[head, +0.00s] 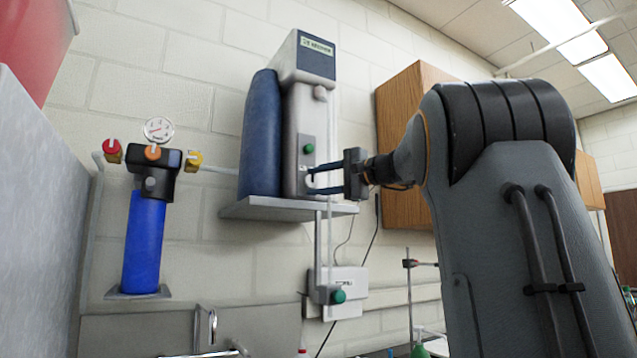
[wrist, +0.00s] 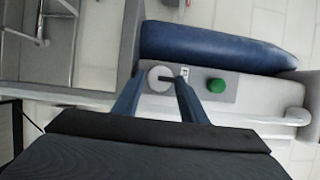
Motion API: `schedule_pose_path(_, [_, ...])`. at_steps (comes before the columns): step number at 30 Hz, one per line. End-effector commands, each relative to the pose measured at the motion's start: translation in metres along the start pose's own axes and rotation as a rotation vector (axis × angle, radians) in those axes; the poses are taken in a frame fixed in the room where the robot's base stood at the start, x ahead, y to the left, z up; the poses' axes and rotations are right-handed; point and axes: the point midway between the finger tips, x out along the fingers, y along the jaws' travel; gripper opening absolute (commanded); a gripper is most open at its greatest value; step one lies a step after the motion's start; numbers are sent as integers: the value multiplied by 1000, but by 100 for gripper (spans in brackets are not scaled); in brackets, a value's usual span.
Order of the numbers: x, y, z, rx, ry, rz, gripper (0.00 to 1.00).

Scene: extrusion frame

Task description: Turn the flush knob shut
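A tall white-and-blue water unit (head: 300,120) stands on a wall shelf. On its front, low down, is a pale round knob with a dark bar across it (wrist: 160,78); I take this as the flush knob, though no label for it is legible. A green round button or knob (head: 308,148) sits above it, and shows to its right in the wrist view (wrist: 217,86). My gripper (head: 309,180) is at the unit's front. Its two blue fingers (wrist: 158,84) are apart, one on each side of the pale knob. Contact with the knob cannot be told.
A blue filter cylinder (head: 145,240) with red, orange and yellow knobs and a gauge (head: 158,130) is at the left. The shelf (head: 285,208) lies under the unit. Another green knob (head: 338,296) is below. A wooden cabinet (head: 405,150) is behind my arm.

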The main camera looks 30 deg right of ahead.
Motion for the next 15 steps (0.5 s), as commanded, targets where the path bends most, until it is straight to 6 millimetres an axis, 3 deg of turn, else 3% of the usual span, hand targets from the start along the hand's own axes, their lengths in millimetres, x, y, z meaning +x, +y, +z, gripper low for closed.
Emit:
schedule_pose_path(10, [-1,0,0,-1,0,0,48])
schedule_pose_path(15, [-16,1,-1,-2,3,-1,48])
